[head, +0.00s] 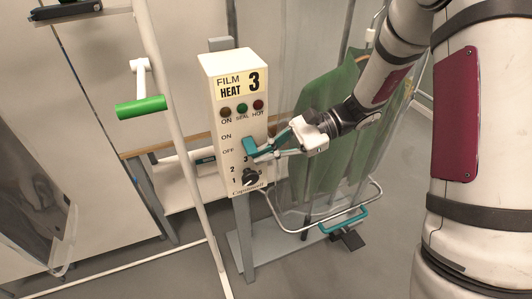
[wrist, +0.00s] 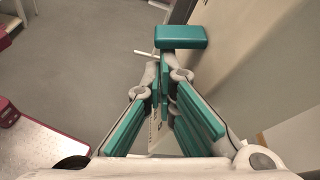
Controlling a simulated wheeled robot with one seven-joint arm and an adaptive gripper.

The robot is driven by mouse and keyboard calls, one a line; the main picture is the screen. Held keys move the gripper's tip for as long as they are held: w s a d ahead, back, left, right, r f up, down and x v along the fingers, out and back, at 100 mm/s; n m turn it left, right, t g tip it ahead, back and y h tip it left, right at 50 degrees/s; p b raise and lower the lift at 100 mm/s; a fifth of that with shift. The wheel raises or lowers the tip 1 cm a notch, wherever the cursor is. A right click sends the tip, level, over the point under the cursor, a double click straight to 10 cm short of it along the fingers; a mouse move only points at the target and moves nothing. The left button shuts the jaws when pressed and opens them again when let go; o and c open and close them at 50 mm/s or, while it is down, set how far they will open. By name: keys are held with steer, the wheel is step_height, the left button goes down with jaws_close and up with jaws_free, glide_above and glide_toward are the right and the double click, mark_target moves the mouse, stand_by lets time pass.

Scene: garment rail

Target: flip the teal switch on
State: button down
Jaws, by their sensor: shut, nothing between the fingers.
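The teal switch (head: 249,146) sits on the front of a cream control box (head: 236,186), right of the ON and OFF labels. Its lever position is hard to tell because my gripper is so close. My gripper (head: 262,154) is shut and empty, with its fingertips right at the switch from the right side. Whether they touch it is unclear. In the wrist view my teal-padded fingers (wrist: 164,78) are together, and a teal block (wrist: 181,37), apparently the switch, shows just beyond the tips.
The box has three lamps (head: 242,108) above the switch and a black knob (head: 250,177) below it. A white pole (head: 169,100) with a green handle (head: 141,106) stands left. Green garments in clear film (head: 325,135) hang behind my arm. A teal-handled pedal or bar (head: 344,221) is low at right.

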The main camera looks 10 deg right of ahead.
steer(key=shift+s+d+r+m+g, duration=0.1)
steer(key=shift+s+r+m+g, duration=0.15)
steer(key=shift+m, duration=0.35)
steer(key=m+g, duration=0.1)
steer(key=r+m+g+h, duration=0.1)
steer(key=m, duration=0.1)
steer(key=shift+s+d+r, duration=0.15)
steer(key=shift+s+r, duration=0.1)
steer(key=shift+s, duration=0.15)
steer(key=shift+r, duration=0.15)
stand_by(0.4)
